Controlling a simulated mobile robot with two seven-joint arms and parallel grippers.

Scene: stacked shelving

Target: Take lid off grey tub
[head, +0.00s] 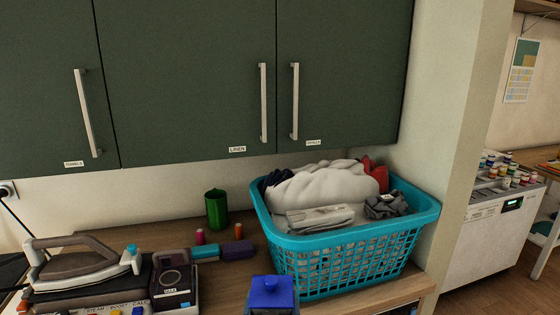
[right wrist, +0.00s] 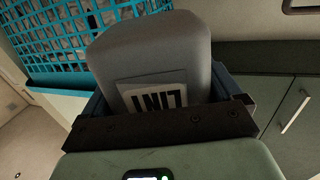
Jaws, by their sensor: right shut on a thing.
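The grey tub (right wrist: 150,55) fills the middle of the right wrist view and carries a white LINT label that reads upside down there. My right gripper (right wrist: 163,92) is shut on the tub, its dark blue fingers on either side. Whether the lid sits fully down on the tub cannot be told. My left gripper is not in view.
A turquoise laundry basket (head: 345,258) full of cloths stands right of the lid. An iron (head: 80,262), a dark box (head: 174,280), thread spools (head: 201,237) and a green cup (head: 216,208) stand to the left. Green wall cupboards (head: 185,80) hang above the wooden counter.

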